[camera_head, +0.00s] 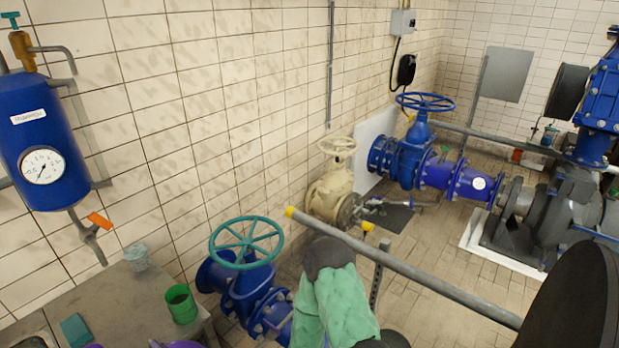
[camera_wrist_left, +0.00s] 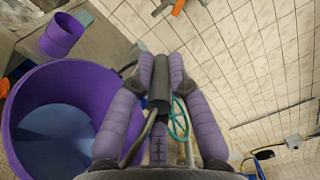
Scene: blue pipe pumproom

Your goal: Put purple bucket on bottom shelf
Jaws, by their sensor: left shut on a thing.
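The purple bucket (camera_wrist_left: 75,75) fills the left of the left wrist view, its wide open top facing the camera and its inside looking blue. My left gripper (camera_wrist_left: 160,75) has its purple padded fingers closed around the dark grey grip (camera_wrist_left: 159,98) of a thin wire handle beside the bucket. Only a small purple piece (camera_head: 180,344) shows at the bottom edge of the head view; I cannot tell if it is the bucket or my gripper. The bottom shelf cannot be made out. My right gripper is not in view.
A grey bench (camera_head: 122,305) at the lower left of the head view carries a green cup (camera_head: 181,303) and a pale cup (camera_head: 137,257). A teal handwheel valve (camera_head: 246,243) stands beside it.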

